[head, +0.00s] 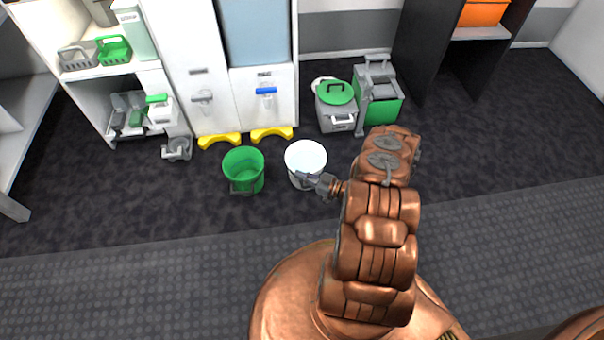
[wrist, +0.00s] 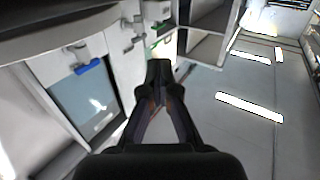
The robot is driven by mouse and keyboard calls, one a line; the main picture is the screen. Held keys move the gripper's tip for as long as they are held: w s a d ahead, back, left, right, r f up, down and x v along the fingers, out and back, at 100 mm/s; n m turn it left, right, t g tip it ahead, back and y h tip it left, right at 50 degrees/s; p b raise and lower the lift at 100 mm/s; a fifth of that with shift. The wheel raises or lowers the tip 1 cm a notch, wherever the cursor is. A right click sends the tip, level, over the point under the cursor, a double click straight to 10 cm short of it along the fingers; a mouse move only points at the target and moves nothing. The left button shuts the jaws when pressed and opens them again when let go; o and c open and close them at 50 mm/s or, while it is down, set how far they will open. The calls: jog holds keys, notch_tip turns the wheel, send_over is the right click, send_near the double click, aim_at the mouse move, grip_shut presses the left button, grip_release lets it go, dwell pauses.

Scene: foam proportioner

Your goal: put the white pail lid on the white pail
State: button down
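The white pail (head: 301,183) stands upright on the dark floor in the head view, right of the green pail. An even, bright white disc covers its top and looks like the white pail lid (head: 305,156); I cannot tell how well it is seated. My gripper (head: 303,177) is at the pail's front side, just below the disc's near edge, and hides part of the pail wall. Whether it touches the pail is unclear. In the wrist view my gripper's fingers (wrist: 159,66) meet at the tips with nothing visible between them. Neither pail nor lid shows clearly there.
An open green pail (head: 243,171) stands left of the white pail. Behind are a white dispenser cabinet (head: 262,103) with yellow feet, a green-lidded grey bin (head: 336,104) and a green-and-grey bucket (head: 382,103). A partly hidden white round thing (head: 319,81) lies behind the bin.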

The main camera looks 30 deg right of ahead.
jog(key=shift+s+a+p, duration=0.45)
jog(key=shift+s+a, duration=1.5)
jog(key=shift+s, duration=0.1)
